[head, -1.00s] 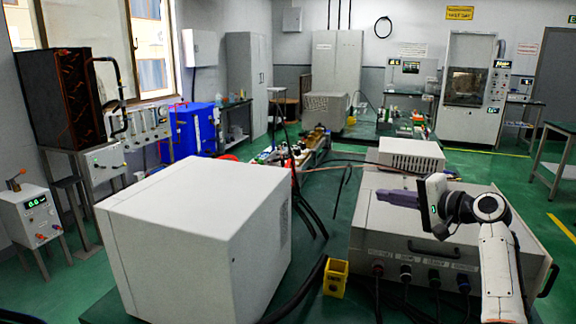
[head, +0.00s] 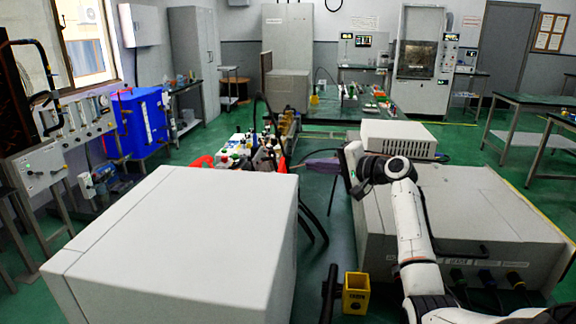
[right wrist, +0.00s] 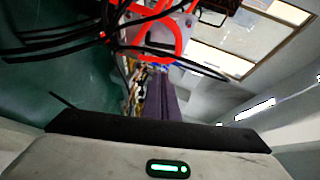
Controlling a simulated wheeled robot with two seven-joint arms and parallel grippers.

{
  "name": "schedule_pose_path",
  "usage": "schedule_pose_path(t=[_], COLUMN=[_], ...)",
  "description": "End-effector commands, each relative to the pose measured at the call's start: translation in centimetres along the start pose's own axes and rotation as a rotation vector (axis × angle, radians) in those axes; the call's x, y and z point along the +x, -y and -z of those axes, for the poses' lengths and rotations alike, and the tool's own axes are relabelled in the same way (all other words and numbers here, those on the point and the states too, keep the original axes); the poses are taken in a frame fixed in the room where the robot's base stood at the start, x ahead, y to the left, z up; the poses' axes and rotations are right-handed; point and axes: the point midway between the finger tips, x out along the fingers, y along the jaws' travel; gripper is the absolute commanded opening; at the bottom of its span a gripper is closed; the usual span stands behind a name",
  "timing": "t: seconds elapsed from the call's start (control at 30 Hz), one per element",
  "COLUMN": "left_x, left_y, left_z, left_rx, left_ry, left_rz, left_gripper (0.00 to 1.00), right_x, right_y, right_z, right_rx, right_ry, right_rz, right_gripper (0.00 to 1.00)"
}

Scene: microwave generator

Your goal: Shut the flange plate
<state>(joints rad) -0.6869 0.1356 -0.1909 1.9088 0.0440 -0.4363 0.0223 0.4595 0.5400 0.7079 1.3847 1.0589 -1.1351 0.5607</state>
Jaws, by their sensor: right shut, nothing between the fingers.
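I cannot make out with certainty which part is the flange plate. My right gripper (head: 318,166) reaches in from the right in the head view. Its purple fingers are together and empty, pointing left, over the gap behind the large white box (head: 190,235) and beside the grey equipment case (head: 480,215). In the right wrist view the purple fingers (right wrist: 162,103) are closed together, and red and black hoses (right wrist: 150,30) show beyond them. I cannot tell from the picture whether the fingers touch anything. My left gripper is not in view.
A yellow holder (head: 356,293) stands between the white box and the grey case. Bottles and dark cables crowd the area behind the white box. Green floor (head: 450,140) is open toward the back right.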

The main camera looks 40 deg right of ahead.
Motion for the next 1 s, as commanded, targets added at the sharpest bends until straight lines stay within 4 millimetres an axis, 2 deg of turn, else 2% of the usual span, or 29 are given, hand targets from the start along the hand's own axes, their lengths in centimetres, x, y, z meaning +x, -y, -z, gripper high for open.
schedule_pose_path(t=[0.03,0.2,0.4,1.0], left_x=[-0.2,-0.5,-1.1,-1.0], left_y=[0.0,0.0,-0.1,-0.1], left_z=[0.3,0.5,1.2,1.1], left_rx=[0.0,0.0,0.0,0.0], left_ry=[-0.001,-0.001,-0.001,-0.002], left_rz=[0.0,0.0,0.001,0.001], left_gripper=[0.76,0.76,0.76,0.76], right_x=[1.2,4.5,6.5,7.9], right_y=[0.3,0.2,0.1,0.1], right_z=[0.0,0.0,-2.0,-3.1], right_rx=[0.005,0.003,0.0,0.001], right_ry=[0.002,0.001,0.001,0.003], right_rz=[0.003,0.002,0.0,0.002], right_gripper=[0.0,0.0,0.0,0.0])
